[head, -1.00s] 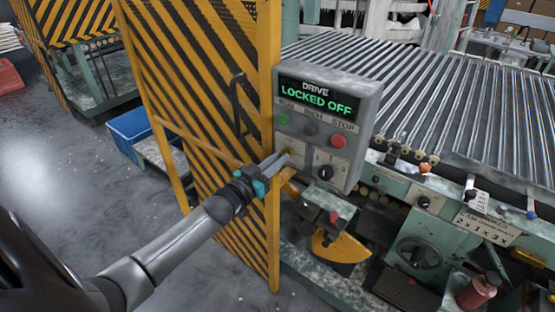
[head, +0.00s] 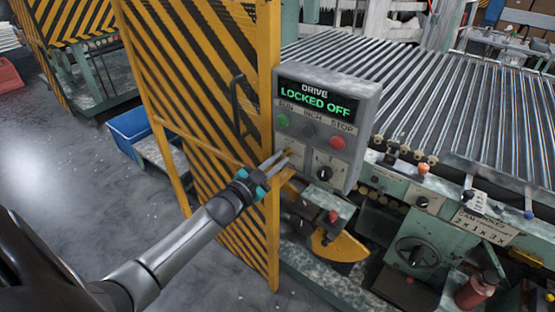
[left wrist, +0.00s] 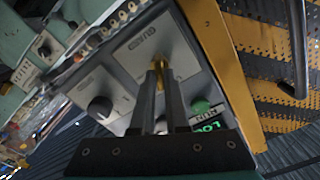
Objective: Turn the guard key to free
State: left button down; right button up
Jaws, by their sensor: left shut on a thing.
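The brass guard key (left wrist: 160,70) sits in the plate marked GUARD (left wrist: 140,45) on the grey drive box (head: 366,110). My left gripper (left wrist: 160,76) is shut on the key, one finger on each side of it. The green display (head: 316,99) on the box reads DRIVE LOCKED OFF. My right gripper is not in view.
A yellow guard panel with black stripes (head: 185,80) stands just left of the box. Green, grey and red buttons (head: 338,142) and a black selector knob (head: 324,172) are close to my fingers. A roller bed (head: 450,90) lies behind.

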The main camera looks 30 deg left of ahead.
pick_arm(q)
jog(key=m, duration=0.5)
jog(key=shift+d+f+m, duration=0.1)
jog(key=shift+f+m, duration=0.05)
jog(key=shift+m, duration=0.25)
jog(key=m+b, duration=0.1)
jog(key=m, duration=0.5)
jog(key=shift+f+b, duration=0.1)
jog(key=shift+b, duration=0.3)
jog(key=shift+m, duration=0.3)
jog(key=c, duration=0.9)
grip_release()
jog(key=s, duration=1)
jog(key=s+a, duration=0.1)
jog(key=s, duration=0.4)
jog(key=shift+s+a, duration=0.1)
jog(key=shift+s, duration=0.05)
